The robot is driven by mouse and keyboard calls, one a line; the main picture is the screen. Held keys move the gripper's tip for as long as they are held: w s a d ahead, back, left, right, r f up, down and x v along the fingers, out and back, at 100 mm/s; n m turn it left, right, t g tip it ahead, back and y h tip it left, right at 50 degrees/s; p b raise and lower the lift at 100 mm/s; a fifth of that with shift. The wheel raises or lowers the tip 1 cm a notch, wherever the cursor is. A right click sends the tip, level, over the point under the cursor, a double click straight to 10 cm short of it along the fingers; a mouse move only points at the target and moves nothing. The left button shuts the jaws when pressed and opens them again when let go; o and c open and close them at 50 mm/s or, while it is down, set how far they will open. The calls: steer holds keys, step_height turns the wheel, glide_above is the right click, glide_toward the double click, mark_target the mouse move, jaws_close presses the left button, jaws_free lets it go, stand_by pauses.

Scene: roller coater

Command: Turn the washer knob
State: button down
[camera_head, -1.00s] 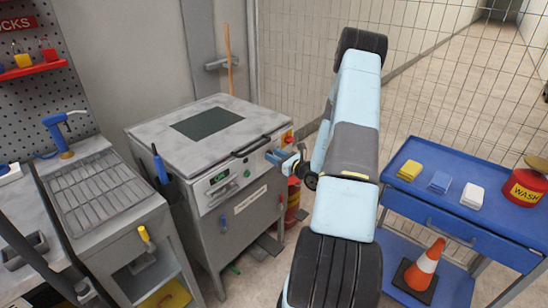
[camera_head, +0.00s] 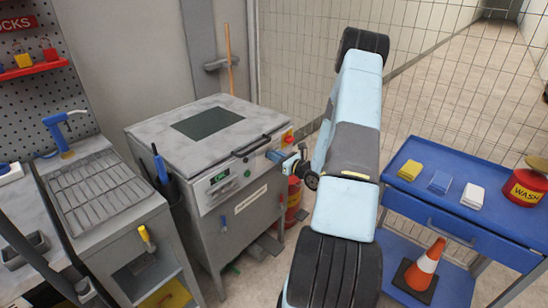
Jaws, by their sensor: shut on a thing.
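The washer (camera_head: 205,125) is a grey metal cabinet with a dark window in its lid, left of centre. Its front panel (camera_head: 226,178) carries a green display, a green button and a red switch on yellow at the right corner. My gripper (camera_head: 273,155) reaches in from the right and is at the right part of this panel. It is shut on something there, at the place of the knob. The knob itself is hidden behind the fingers, so its angle cannot be told.
A sink bench with a drain grid (camera_head: 98,187) stands at the left. A blue cart (camera_head: 425,205) with cloths and a red wash can (camera_head: 525,188) stands at the right, with an orange cone (camera_head: 429,262) on its lower shelf. A mesh fence is behind.

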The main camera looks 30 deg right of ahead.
steer(key=shift+w+d+f+m, duration=0.1)
steer(key=shift+d+f+m, duration=0.1)
steer(key=shift+m, duration=2.65)
steer(key=shift+s+d+f+m, duration=0.1)
steer(key=shift+d+f+m, duration=0.05)
steer(key=shift+m, duration=2.75)
steer(key=shift+w+d+f+m, duration=0.1)
steer(key=shift+d+f+m, duration=0.1)
steer(key=shift+m, duration=2.65)
steer(key=c, duration=1.1)
jaws_free()
steer(key=shift+c, duration=0.2)
steer(key=v, duration=1.3)
steer(key=shift+s, duration=0.35)
